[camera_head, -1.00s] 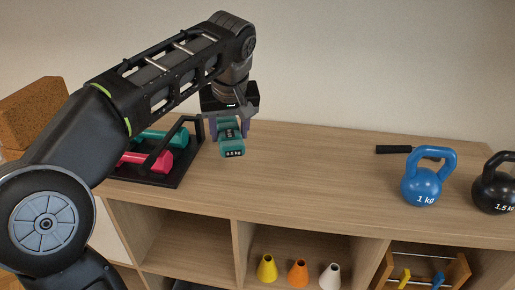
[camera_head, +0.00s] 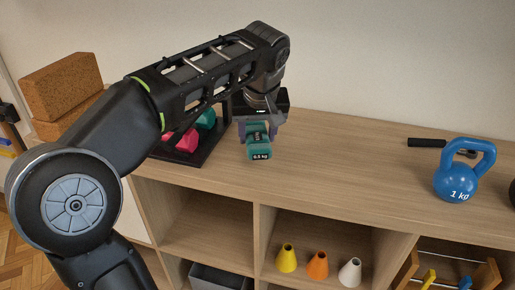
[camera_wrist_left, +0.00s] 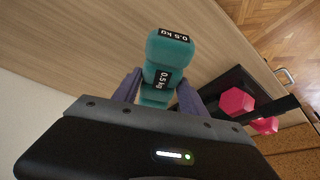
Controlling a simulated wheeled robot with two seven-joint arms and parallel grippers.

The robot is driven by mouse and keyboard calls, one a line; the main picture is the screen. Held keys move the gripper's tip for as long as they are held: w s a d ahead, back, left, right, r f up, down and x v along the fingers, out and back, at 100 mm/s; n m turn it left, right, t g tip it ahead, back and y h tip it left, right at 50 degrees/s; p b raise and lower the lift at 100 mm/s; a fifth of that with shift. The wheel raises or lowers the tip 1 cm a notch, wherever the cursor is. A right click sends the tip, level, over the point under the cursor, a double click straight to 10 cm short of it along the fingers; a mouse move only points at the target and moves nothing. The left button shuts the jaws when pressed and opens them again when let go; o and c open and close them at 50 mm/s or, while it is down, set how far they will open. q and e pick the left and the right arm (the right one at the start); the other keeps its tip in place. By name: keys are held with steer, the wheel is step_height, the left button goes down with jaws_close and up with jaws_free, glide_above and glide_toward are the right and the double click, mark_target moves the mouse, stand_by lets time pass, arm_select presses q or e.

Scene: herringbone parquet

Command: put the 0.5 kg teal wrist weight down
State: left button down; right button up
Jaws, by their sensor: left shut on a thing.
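The teal wrist weight (camera_head: 258,146), marked 0.5 kg, is between the fingers of my left gripper (camera_head: 261,129), which is shut on it. The weight is over the top of the wooden shelf unit (camera_head: 345,165), just right of the black rack. I cannot tell whether its lower end touches the wood. The left wrist view shows the weight (camera_wrist_left: 168,52) between the purple-grey fingers of the left gripper (camera_wrist_left: 158,90), with its labelled end sticking out beyond them. My right gripper is not in view.
The black rack (camera_head: 205,153) holds pink and teal dumbbells, partly hidden by my arm. A blue kettlebell (camera_head: 456,182) and a black-handled thing (camera_head: 427,143) are at the right. Bare wood lies between the weight and kettlebell. Cones (camera_head: 317,265) stand below; cork blocks (camera_head: 65,82) are left.

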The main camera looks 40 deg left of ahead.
arm_select(q)
steer(key=shift+f, duration=1.95)
steer(key=shift+f, duration=0.2)
steer(key=c, duration=1.1)
jaws_free()
steer(key=shift+f, duration=0.15)
steer(key=o, duration=0.5)
steer(key=shift+c, duration=0.2)
steer(key=shift+r, duration=0.25)
